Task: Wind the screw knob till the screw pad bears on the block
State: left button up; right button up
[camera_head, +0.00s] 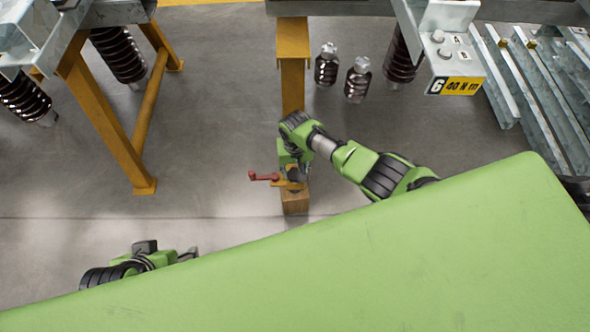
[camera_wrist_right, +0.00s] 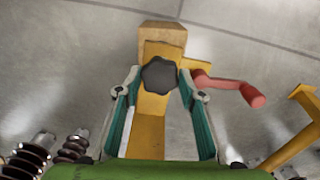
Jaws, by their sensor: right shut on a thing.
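The dark, lobed screw knob (camera_wrist_right: 159,75) is between the fingertips of my right gripper (camera_wrist_right: 160,82) in the right wrist view. That gripper is shut on the knob; it also shows in the head view (camera_head: 293,173). A tan wooden block (camera_wrist_right: 162,35) is just beyond the knob, and it shows below the gripper in the head view (camera_head: 295,205). The screw pad is hidden, so I cannot tell whether it touches the block. My left gripper (camera_head: 190,254) is low at the left, apart from these things; its finger opening is unclear.
A red crank handle (camera_head: 264,176) sticks out beside the knob, close to my right gripper. A yellow post (camera_head: 293,70) stands behind. A yellow trestle (camera_head: 110,125) is at the left. Dark insulators (camera_head: 357,80) and metal rails (camera_head: 535,90) are at the right. Grey floor (camera_head: 215,130) is clear between.

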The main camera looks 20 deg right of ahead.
aim_at(295, 173)
jog(key=shift+w, duration=0.1)
dwell(0.3)
jog(key=o, duration=1.1)
notch_tip(295, 173, up, 12)
jog(key=shift+r, duration=0.1)
